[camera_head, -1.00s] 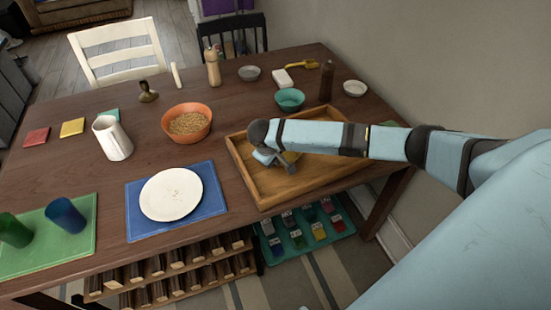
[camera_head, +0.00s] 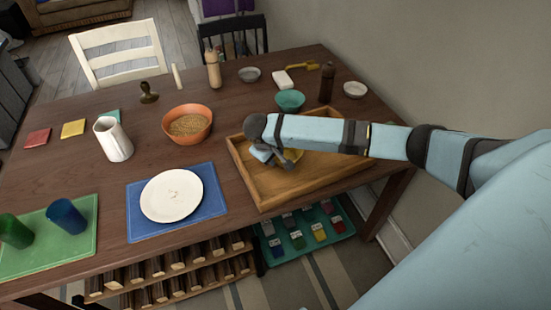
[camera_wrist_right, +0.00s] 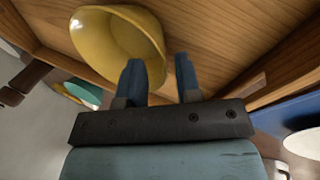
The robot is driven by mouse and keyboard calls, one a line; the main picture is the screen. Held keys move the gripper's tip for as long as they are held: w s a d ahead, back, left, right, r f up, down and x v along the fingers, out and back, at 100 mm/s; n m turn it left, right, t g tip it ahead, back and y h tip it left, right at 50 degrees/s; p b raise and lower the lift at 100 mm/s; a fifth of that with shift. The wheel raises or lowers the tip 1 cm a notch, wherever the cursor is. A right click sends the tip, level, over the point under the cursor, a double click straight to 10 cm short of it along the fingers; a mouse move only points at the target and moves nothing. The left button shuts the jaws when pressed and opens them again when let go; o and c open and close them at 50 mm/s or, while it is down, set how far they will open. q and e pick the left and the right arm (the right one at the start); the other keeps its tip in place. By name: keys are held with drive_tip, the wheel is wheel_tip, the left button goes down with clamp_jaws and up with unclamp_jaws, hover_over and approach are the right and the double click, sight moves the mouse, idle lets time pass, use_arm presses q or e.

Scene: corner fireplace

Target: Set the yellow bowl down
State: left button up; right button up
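The yellow bowl (camera_head: 292,155) is mostly hidden by my right arm in the head view, inside the outline of the wooden tray (camera_head: 257,187). In the right wrist view the yellow bowl (camera_wrist_right: 105,35) shows large, its hollow side partly facing the camera. My right gripper (camera_head: 283,164) is low over the tray. Its fingers (camera_wrist_right: 160,72) stand apart, one in front of the bowl and one just outside its right edge. A gap shows between the bowl and the outer finger. I cannot tell whether the bowl's underside touches the tray. My left gripper is not in view.
An orange bowl (camera_head: 188,123) of grain stands left of the tray. A teal bowl (camera_head: 290,99) and dark bottle (camera_head: 327,83) stand behind it. A white plate (camera_head: 171,195) on a blue mat (camera_head: 213,196) is at front left. A wall rises on the right.

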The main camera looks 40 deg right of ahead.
drive_tip(key=w+v, duration=0.1)
drive_tip(key=v, duration=0.7)
drive_tip(key=s+a+f+y, duration=0.1)
drive_tip(key=s+a+f, duration=0.1)
drive_tip(key=a, duration=0.1)
drive_tip(key=s+a+f+n+t+y, duration=0.1)
drive_tip(key=s+a+f, duration=0.1)
drive_tip(key=a, duration=0.2)
drive_tip(key=s+a+f+y, duration=0.2)
drive_tip(key=a, duration=0.1)
drive_tip(key=shift+a+f+n+t, duration=0.25)
drive_tip(key=shift+f+n+t, duration=0.05)
drive_tip(key=shift+f+t, duration=0.1)
drive_tip(key=s+a+f+t+y, duration=0.3)
drive_tip(key=s+a+y, duration=0.1)
drive_tip(key=s+a, duration=0.25)
drive_tip(key=s+d+f+m+t, duration=0.1)
drive_tip(key=s+d+f+t, duration=0.2)
drive_tip(key=s, duration=1)
drive_tip(key=shift+s+d+m+t+h, duration=0.15)
drive_tip(key=shift+s+m+t+h, duration=0.2)
drive_tip(key=shift+t, duration=0.65)
drive_tip(key=shift+f+p, duration=0.15)
drive_tip(key=shift+p, duration=0.15)
